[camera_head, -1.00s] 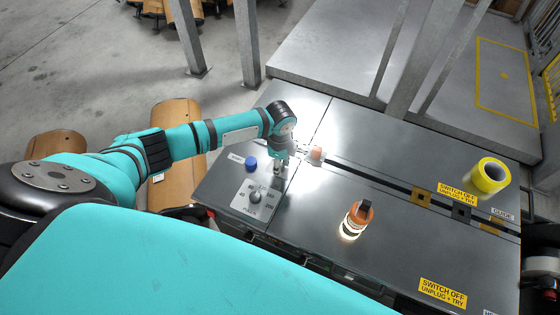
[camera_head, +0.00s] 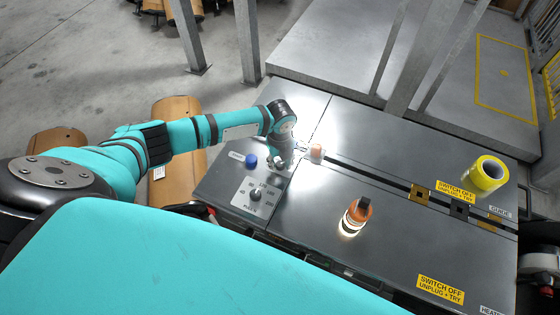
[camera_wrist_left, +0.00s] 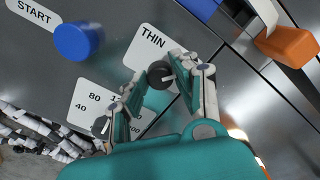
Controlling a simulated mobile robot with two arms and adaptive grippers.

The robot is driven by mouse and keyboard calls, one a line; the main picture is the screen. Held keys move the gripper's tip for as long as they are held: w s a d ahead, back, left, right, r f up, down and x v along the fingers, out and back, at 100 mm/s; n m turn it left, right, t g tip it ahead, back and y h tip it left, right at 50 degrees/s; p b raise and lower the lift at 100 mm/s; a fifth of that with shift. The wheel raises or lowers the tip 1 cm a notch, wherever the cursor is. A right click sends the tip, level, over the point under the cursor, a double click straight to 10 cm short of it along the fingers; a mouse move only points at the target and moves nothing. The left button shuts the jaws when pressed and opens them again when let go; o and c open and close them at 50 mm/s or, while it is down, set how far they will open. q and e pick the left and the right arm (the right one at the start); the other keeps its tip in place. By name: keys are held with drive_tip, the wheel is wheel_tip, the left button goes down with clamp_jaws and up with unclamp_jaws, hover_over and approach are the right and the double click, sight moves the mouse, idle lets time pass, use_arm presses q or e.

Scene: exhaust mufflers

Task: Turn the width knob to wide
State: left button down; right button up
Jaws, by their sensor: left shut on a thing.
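The width knob (camera_wrist_left: 160,75) is a small dark round knob with a pale pointer line, on a white plate (camera_wrist_left: 147,45) whose visible word reads THIN. The rest of that plate is hidden behind my fingers. My left gripper (camera_head: 279,163) points down at the panel, with its fingers on both sides of the knob, shut on it. The fingers also show in the left wrist view (camera_wrist_left: 158,78). The pale pointer line lies roughly level in that view, toward the right finger. In the head view the gripper hides the knob. My right gripper is not in view.
Beside the knob are a blue START button (camera_head: 251,161) and a power dial (camera_head: 255,195) on a numbered plate. An orange block (camera_head: 317,151) stands close to the gripper. An orange lamp-like item (camera_head: 356,215) and yellow tape roll (camera_head: 488,172) stand on the bench.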

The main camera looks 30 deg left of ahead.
sight(280, 164)
use_arm(q)
drive_tip(key=shift+m, duration=0.6)
drive_tip(key=c, duration=1)
unclamp_jaws()
drive_tip(key=shift+r, duration=0.1)
wheel_tip(280, 164, up, 12)
drive_tip(key=shift+f, duration=0.1)
